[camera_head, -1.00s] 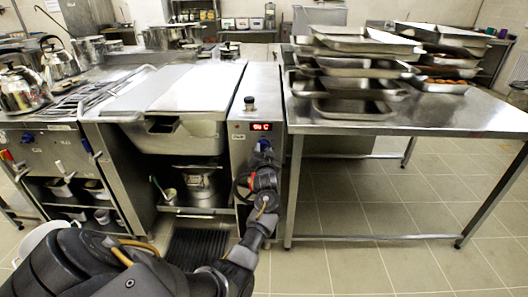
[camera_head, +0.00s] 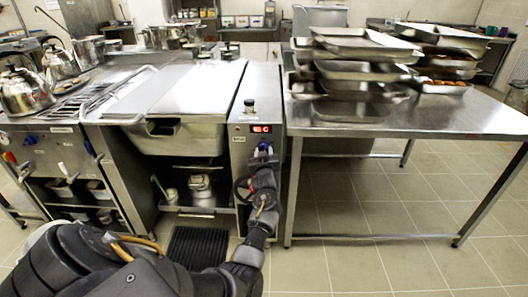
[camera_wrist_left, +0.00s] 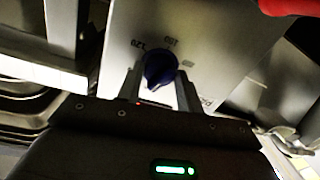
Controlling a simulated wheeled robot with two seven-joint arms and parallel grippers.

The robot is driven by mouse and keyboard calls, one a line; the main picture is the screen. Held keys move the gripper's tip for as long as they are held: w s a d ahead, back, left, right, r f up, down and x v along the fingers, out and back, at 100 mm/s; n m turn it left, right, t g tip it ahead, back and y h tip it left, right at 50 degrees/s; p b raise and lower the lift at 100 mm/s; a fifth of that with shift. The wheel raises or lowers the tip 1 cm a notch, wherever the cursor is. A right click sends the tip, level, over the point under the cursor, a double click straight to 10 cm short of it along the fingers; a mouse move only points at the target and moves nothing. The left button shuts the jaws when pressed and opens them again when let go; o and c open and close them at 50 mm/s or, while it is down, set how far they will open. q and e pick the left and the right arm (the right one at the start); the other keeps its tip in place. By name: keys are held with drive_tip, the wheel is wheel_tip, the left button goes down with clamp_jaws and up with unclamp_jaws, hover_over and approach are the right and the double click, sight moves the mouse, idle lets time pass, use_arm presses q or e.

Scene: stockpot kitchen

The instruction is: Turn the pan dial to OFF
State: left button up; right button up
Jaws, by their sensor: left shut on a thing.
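The pan dial (camera_wrist_left: 160,66) is a dark blue knob on the pan's grey metal control panel (camera_wrist_left: 205,30). Upside-down numbers are printed around it. My left gripper (camera_wrist_left: 159,90) has a finger on each side of the knob and is shut on it. In the head view the gripper (camera_head: 264,156) is low on the panel's front, just below a red-lit display (camera_head: 261,128). The blue dial (camera_head: 263,147) shows only in part there. Where the dial points is hard to read. My right gripper is out of view.
A steel table (camera_head: 430,120) with stacked trays (camera_head: 350,70) is to the right. A red part (camera_wrist_left: 285,5) sits at the wrist view's top right corner.

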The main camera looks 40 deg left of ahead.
use_arm(q)
drive_tip(key=n, duration=0.4)
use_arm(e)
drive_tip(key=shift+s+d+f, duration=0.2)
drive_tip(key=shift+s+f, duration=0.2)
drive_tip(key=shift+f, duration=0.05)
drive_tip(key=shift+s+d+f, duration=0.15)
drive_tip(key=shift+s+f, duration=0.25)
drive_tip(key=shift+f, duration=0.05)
use_arm(q)
drive_tip(key=shift+n+h, duration=0.3)
drive_tip(key=o, duration=1)
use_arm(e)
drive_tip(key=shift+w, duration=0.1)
use_arm(q)
drive_tip(key=p+v, duration=0.1)
drive_tip(key=v, duration=0.6)
drive_tip(key=shift+s+d, duration=0.2)
drive_tip(key=shift+s, duration=0.05)
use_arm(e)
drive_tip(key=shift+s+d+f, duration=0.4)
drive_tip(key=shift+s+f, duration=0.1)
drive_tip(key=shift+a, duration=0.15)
